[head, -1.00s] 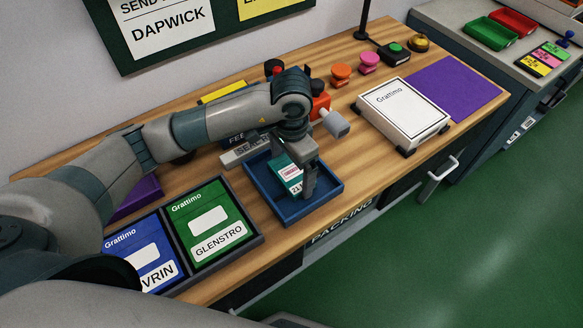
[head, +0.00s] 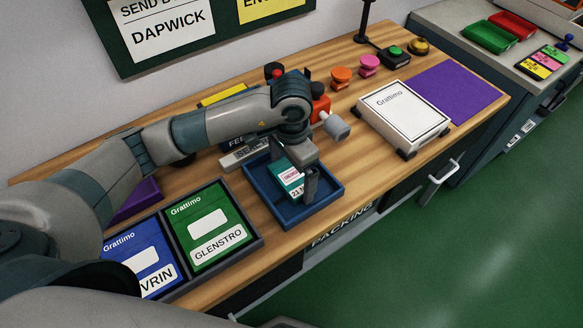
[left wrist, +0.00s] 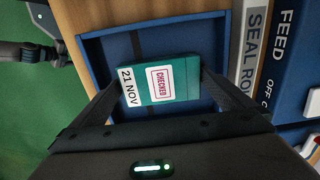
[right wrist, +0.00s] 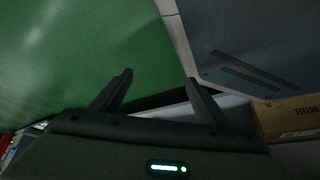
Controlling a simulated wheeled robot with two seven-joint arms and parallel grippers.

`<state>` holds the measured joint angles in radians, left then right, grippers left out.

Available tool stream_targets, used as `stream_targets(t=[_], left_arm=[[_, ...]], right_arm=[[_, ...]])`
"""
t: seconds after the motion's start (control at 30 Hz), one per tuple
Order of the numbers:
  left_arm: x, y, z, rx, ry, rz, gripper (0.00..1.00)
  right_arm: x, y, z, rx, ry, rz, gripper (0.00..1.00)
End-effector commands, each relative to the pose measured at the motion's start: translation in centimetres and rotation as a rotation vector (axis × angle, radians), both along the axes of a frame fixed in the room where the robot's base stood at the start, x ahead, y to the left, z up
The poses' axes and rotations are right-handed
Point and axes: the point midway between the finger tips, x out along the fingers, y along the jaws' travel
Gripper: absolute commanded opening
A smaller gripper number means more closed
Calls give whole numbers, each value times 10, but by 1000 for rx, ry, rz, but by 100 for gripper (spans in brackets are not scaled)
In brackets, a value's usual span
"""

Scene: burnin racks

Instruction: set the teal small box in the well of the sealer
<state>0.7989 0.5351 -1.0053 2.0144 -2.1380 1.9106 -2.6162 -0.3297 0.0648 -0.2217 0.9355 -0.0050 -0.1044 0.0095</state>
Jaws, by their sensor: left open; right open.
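The teal small box (head: 289,178) lies in the blue tray (head: 336,190), label side up. Its label reads "CHECKED" and "21 NOV" in the left wrist view (left wrist: 162,82). My left gripper (head: 300,184) is open over the tray, with one finger on each side of the box. I cannot tell whether the fingers touch it. The sealer, a blue body marked "FEED" (left wrist: 287,50) with a "SEAL ROLL" strip, stands directly behind the tray. My left arm hides most of it in the head view, and I cannot make out its well. My right gripper (right wrist: 159,78) is open and empty above the floor.
Blue and green Grattimo boxes (head: 207,222) sit in a dark holder left of the tray. A white Grattimo box (head: 402,112) and a purple mat (head: 455,88) lie to the right. Orange and pink knobs (head: 341,76) stand at the back. Bare wood runs along the front edge.

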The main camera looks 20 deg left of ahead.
Motion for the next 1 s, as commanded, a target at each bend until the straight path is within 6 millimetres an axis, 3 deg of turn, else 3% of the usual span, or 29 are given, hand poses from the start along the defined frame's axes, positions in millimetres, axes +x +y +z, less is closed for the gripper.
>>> stream_targets(t=[0.17, 0.3, 0.4, 0.43, 0.53, 0.77, 1.0], left_arm=[[0, 0, 2, 0, 0, 0, 100], [0, 0, 5, -1, -1, 0, 100], [2, 0, 17, 0, -5, 0, 100], [1, 0, 21, 0, -5, -1, 100], [2, 0, 37, 0, -5, -1, 100], [1, 0, 78, 1, -6, -1, 100], [1, 0, 108, 0, -4, -1, 100]], right_arm=[[-5, -1, 0, -2, 10, 0, 69], [-21, -6, -7, -12, 46, 1, 69], [-23, -6, -14, -11, 46, 0, 69], [-20, -5, -13, -9, 37, 0, 69], [23, 11, 5, 20, -57, 1, 69], [56, 25, 20, 50, -152, 2, 69], [69, 29, 28, 59, -184, 1, 69]])
